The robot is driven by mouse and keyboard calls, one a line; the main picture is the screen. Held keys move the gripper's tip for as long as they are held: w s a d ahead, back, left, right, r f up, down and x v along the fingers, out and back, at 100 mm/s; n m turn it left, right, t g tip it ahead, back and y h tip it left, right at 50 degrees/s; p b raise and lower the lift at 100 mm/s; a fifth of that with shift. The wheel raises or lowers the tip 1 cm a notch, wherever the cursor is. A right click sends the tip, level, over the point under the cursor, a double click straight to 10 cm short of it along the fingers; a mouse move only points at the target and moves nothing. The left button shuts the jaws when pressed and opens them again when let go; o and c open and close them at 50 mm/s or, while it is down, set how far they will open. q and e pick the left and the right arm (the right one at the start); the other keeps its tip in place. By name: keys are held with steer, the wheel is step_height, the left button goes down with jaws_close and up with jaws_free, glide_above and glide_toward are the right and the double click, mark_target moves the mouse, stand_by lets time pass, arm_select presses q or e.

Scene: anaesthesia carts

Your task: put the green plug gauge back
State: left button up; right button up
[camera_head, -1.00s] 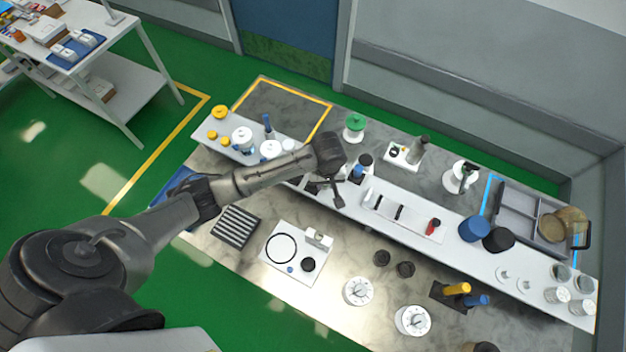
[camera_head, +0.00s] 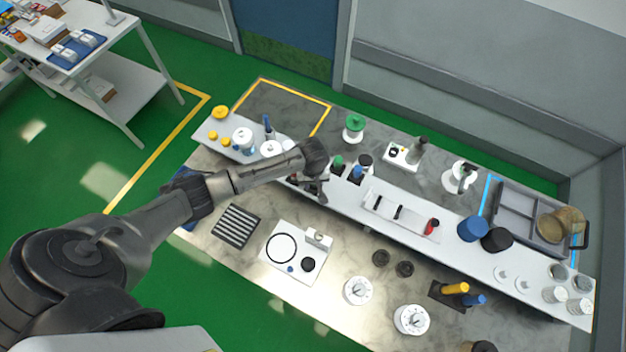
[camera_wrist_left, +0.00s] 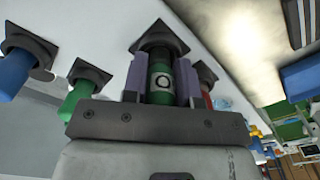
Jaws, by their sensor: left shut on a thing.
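In the left wrist view a green plug gauge (camera_wrist_left: 161,82) with a ring mark on a pale band sits between the two fingers of my left gripper (camera_wrist_left: 160,80), which is shut on it. Its far end is at a black square holder (camera_wrist_left: 160,38); I cannot tell whether it is fully seated. In the head view my left gripper (camera_head: 320,190) is over the white shelf, and the held gauge is hidden there. A second green gauge (camera_wrist_left: 76,98) stands in its own black holder beside it; it also shows in the head view (camera_head: 338,161). My right gripper is not in view.
A blue gauge (camera_head: 356,173) stands right of the second green one; a red gauge (camera_wrist_left: 206,100) is partly hidden behind my finger. Dials and a white plate (camera_head: 290,268) lie on the bench in front.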

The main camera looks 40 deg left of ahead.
arm_select(q)
steer(key=shift+f, duration=0.15)
steer(key=o, duration=0.9)
steer(key=shift+c, duration=0.2)
step_height(320, 180, up, 12)
steer(key=shift+r, duration=0.2)
steer(key=s+d+f+m+t+h, duration=0.1)
steer(key=s+d+f+m, duration=0.1)
steer(key=s+d+m, duration=0.4)
steer(key=s+d+f+m+t, duration=0.1)
steer(key=s+d+f, duration=0.25)
steer(key=s, duration=0.45)
steer(key=s+r+m, duration=0.2)
steer(key=s, duration=0.4)
steer(key=s+a+r+m+t, duration=0.1)
steer(key=s+r+m, duration=0.1)
steer(key=s, duration=0.4)
steer(key=shift+s+a+r+m+t+y, duration=0.15)
steer(key=shift+r+m+t+y, duration=0.15)
steer(key=shift+y, duration=0.1)
